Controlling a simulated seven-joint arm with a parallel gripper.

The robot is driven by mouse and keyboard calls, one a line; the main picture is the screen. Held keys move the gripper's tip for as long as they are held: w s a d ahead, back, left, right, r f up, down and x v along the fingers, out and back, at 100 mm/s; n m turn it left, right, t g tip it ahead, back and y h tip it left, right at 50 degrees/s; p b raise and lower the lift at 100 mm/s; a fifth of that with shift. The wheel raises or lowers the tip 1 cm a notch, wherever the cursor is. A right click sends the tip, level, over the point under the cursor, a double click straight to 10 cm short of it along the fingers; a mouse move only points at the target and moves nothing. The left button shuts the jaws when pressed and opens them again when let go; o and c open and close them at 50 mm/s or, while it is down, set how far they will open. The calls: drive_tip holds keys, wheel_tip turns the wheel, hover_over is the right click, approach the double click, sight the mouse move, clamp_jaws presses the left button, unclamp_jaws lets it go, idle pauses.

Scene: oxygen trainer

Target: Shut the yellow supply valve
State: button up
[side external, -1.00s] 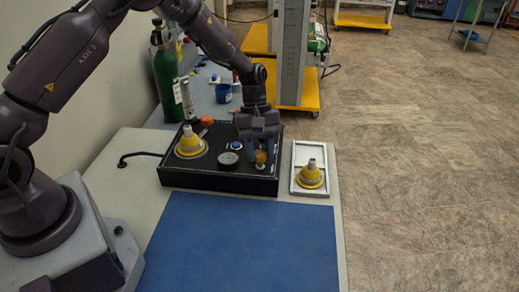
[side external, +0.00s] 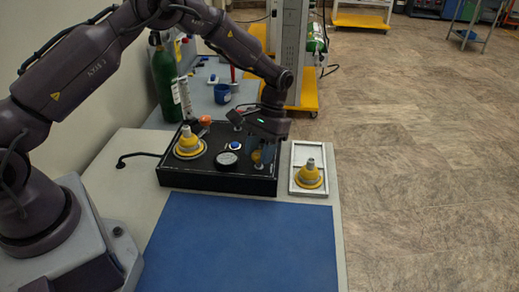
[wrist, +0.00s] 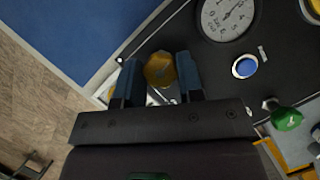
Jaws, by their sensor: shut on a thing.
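The yellow supply valve knob (wrist: 159,69) shows in the wrist view between the two blue-grey fingers of my gripper (wrist: 160,78), which is shut on it. In the side view my gripper (side external: 262,151) reaches down at a tilt to the right end of the black panel box (side external: 220,183). The yellow knob (side external: 257,157) is partly hidden there by the fingers. Any marking of the valve's position cannot be read.
A round gauge (side external: 227,159) and a blue button (side external: 234,146) sit left of my gripper. A yellow cone-shaped piece (side external: 190,142) stands on the box, another (side external: 309,176) in a white tray (side external: 293,184). A green knob (wrist: 287,118) is nearby. The blue mat (side external: 240,240) is clear.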

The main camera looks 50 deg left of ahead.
drive_tip(key=shift+m+y, duration=0.5)
drive_tip(key=shift+m, duration=0.7)
drive_tip(key=o, duration=0.9)
drive_tip(key=v, duration=1.3)
drive_tip(key=shift+w+d, duration=0.1)
